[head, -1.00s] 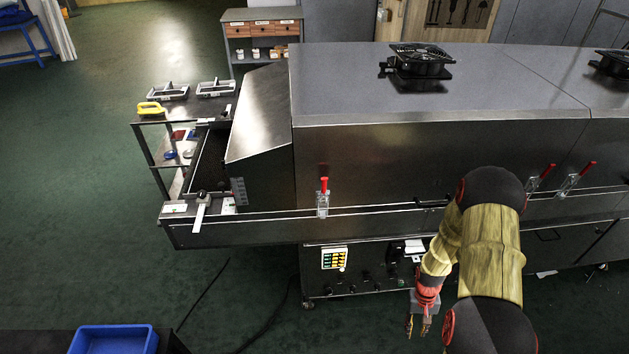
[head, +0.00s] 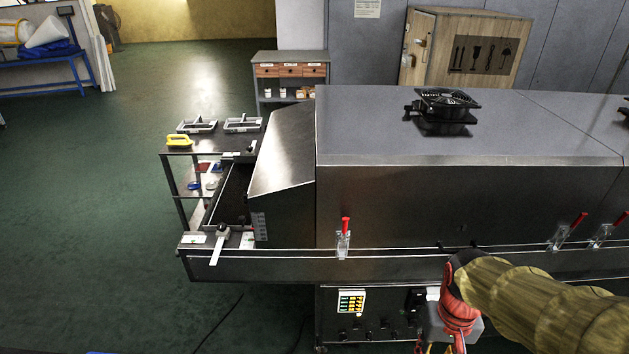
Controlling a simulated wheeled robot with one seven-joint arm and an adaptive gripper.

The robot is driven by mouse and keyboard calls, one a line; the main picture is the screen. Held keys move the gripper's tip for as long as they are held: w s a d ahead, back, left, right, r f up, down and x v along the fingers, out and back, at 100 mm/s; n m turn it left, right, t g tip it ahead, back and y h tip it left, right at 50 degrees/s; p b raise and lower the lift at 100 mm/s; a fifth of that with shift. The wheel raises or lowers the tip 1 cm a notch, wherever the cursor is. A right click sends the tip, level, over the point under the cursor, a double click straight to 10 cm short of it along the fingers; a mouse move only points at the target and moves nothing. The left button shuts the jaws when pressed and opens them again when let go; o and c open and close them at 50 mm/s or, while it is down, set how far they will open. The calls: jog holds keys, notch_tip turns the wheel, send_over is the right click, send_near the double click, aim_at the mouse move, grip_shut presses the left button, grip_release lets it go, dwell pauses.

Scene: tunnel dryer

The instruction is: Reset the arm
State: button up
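My arm comes in from the right edge, in front of the tunnel dryer (head: 400,205), with yellowish sleeves and a red wrist. My gripper (head: 439,348) hangs downward at the bottom edge, in front of the dryer's lower panel. Its two fingers stand apart with nothing seen between them. The fingertips are cut off by the picture's edge.
The dryer's control panel (head: 351,302) is just left of my gripper. Red-handled clamps (head: 344,238) line the dryer's front rail. A cart (head: 172,170) with a yellow-handled tool (head: 179,141) stands at the left end.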

jog(key=s+a+r+n+t, duration=0.1)
jog(key=a+r+t, duration=0.1)
jog(key=r, duration=0.4)
jog(key=s+a+r+t, duration=0.2)
jog(key=a+r+t, duration=0.1)
jog(key=r, duration=0.4)
jog(key=shift+a+r+n+t+b, duration=0.15)
jog(key=shift+a+n+t+b, duration=0.25)
jog(key=shift+t, duration=0.1)
